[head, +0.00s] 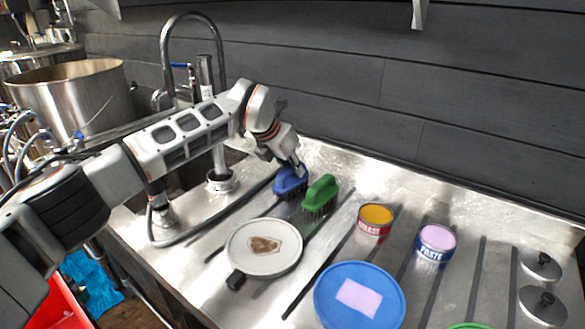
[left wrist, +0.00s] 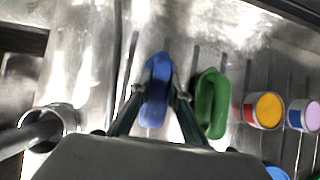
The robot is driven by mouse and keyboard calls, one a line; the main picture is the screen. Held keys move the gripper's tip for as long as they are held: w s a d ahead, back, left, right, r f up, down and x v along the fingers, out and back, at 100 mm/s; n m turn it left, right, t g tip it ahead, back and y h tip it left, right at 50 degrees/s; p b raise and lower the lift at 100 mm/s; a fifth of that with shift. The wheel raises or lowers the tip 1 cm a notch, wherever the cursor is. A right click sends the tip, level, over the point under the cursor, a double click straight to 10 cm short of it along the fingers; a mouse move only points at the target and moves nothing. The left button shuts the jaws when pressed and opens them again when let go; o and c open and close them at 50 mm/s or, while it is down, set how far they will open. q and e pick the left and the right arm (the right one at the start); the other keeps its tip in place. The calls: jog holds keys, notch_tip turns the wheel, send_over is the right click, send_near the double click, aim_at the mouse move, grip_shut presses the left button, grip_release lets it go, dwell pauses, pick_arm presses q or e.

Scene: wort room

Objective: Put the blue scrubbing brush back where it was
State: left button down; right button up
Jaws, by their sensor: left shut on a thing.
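The blue scrubbing brush (head: 290,181) is at the back of the steel counter, bristles down, just left of a green brush (head: 320,192). My left gripper (head: 297,168) comes from above and is shut on the blue brush's handle. In the left wrist view the blue brush (left wrist: 157,90) lies between the two fingertips (left wrist: 160,92), with the green brush (left wrist: 211,102) close on its right. Whether the bristles touch the counter is hard to tell. My right gripper is not in view.
A yellow-topped can (head: 375,220), a paste can (head: 435,243) and lids (head: 540,264) stand to the right. A tap (head: 192,45) rises behind my arm.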

pick_arm(q)
jog(key=shift+r, duration=0.1)
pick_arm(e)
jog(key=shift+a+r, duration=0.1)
pick_arm(q)
jog(key=c, duration=1.9)
grip_release()
jog(key=p+v, duration=0.1)
jog(key=v, duration=0.3)
jog(key=shift+r, duration=0.4)
jog(key=p+v, duration=0.2)
jog(key=v, duration=0.4)
jog(key=shift+s+f, duration=0.15)
jog(key=shift+s+a+r, duration=0.3)
jog(key=shift+s+r, duration=0.1)
jog(key=shift+r, duration=0.15)
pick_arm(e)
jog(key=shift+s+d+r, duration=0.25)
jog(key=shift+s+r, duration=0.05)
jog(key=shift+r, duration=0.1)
